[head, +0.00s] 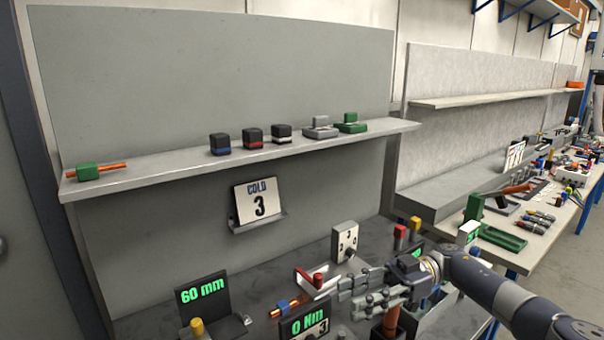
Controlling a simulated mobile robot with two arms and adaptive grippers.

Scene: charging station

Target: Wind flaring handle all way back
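On the bench at lower middle, a short copper pipe (281,309) lies near a pale bracket-like piece with red edges (306,284). I cannot tell for sure which part is the flaring handle. My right gripper (351,296) comes in from the right. Its fingers point left and are apart, with nothing seen between them. My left gripper is out of view.
A "60 mm" display (203,296) and a "0 Nm" display (307,325) stand at the front. A numbered block (345,242) stands behind the gripper. A shelf (190,166) holds several small blocks above a "COLD 3" sign (258,201). A cluttered bench is at right.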

